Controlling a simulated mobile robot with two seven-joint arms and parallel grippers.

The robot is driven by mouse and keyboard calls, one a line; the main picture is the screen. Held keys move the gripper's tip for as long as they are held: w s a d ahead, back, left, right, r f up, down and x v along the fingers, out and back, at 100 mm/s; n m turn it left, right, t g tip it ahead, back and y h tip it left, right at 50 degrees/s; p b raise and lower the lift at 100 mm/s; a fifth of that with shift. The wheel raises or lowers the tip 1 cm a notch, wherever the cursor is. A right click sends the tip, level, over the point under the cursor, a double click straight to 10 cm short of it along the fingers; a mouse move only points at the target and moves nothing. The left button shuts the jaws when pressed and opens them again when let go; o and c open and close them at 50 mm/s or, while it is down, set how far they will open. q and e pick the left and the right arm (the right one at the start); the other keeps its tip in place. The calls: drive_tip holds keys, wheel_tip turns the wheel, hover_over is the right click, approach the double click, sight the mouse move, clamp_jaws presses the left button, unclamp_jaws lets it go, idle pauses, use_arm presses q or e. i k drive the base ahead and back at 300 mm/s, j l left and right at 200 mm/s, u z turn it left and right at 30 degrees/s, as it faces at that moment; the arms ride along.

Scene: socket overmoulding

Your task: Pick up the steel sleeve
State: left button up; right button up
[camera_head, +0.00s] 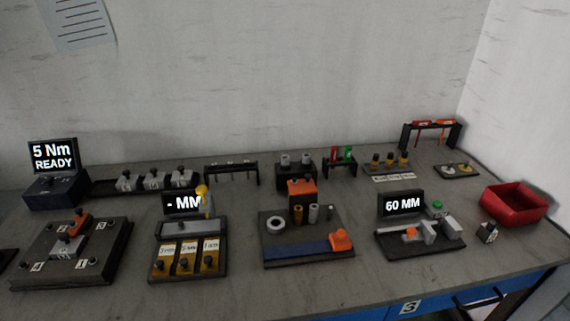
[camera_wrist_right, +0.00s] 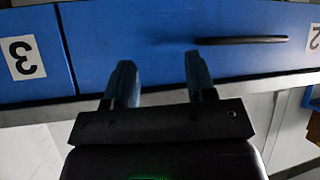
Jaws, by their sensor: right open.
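A grey metallic cylinder (camera_head: 314,213), which looks like the steel sleeve, stands upright on a dark board (camera_head: 270,262) in the middle of the table. A brass-coloured cylinder (camera_head: 297,215) stands just left of it and a smaller dark pin (camera_head: 330,212) just right. My right gripper (camera_wrist_right: 160,62) shows in the right wrist view, open and empty, with blue drawer fronts beyond its fingers. It is not in the head view, and the sleeve is not in the wrist view. My left gripper is in neither view.
The board also holds a white ring (camera_head: 276,225), an orange block (camera_head: 341,239) and a blue strip (camera_head: 295,248). A fixture with a "60 MM" display (camera_head: 402,204) stands to its right, a red bin (camera_head: 513,205) farther right. Labelled trays (camera_head: 188,263) stand left. The front table strip is clear.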

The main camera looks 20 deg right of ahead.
sight(305, 157)
drive_tip(key=k+l, duration=0.1)
drive_tip(key=l, duration=0.35)
drive_tip(key=k+l, duration=0.15)
drive_tip(key=l, duration=0.3)
drive_tip(key=k+l, duration=0.1)
drive_tip(key=l, duration=0.35)
drive_tip(key=k+l, duration=0.1)
drive_tip(key=l, duration=0.35)
drive_tip(key=k+l, duration=0.1)
drive_tip(key=l, duration=0.35)
drive_tip(key=u, duration=0.05)
